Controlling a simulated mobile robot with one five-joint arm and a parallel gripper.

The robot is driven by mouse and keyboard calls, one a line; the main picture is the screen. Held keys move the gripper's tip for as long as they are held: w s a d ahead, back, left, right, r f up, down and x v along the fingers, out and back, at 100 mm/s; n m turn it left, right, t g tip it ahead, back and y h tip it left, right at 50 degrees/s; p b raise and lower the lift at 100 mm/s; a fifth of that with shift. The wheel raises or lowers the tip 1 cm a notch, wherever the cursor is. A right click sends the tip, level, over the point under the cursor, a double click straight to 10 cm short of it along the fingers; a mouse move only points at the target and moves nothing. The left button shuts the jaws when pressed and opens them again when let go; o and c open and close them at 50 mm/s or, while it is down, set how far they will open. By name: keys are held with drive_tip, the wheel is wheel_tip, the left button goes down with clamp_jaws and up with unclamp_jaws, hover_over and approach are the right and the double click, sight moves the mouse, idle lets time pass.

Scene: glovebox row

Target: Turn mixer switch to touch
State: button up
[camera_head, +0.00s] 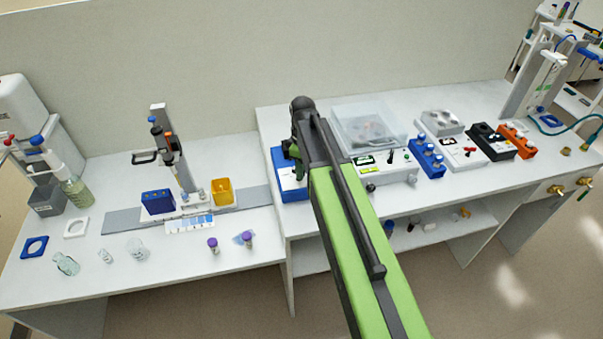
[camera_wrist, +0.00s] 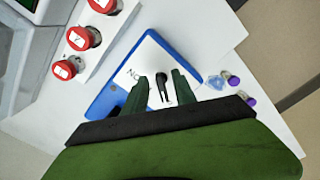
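The mixer is a blue box with a white top panel (camera_wrist: 128,72), and a black lever switch (camera_wrist: 162,84) stands on that panel in the wrist view. Letters printed beside the switch are only partly readable. My gripper (camera_wrist: 162,88) is open, with one dark green finger on each side of the switch and a visible gap to it. I cannot tell how far above the panel the fingertips are. In the head view, the mixer (camera_head: 287,182) is on the raised bench, and my green arm hides its right part. My gripper (camera_head: 293,150) is over it, mostly hidden.
A white device with several red knobs (camera_wrist: 83,38) is close beside the mixer in the wrist view. A clear-lidded device (camera_head: 367,124) and a blue block (camera_head: 427,160) are on the right.

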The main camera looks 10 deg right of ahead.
drive_tip(key=shift+c, duration=0.2)
clamp_jaws()
drive_tip(key=m, duration=0.5)
drive_tip(key=shift+s+a+m, duration=0.2)
drive_tip(key=shift+a+m, duration=0.05)
drive_tip(key=shift+m, duration=0.05)
drive_tip(key=shift+o, duration=0.2)
unclamp_jaws()
drive_tip(key=shift+r, duration=0.15)
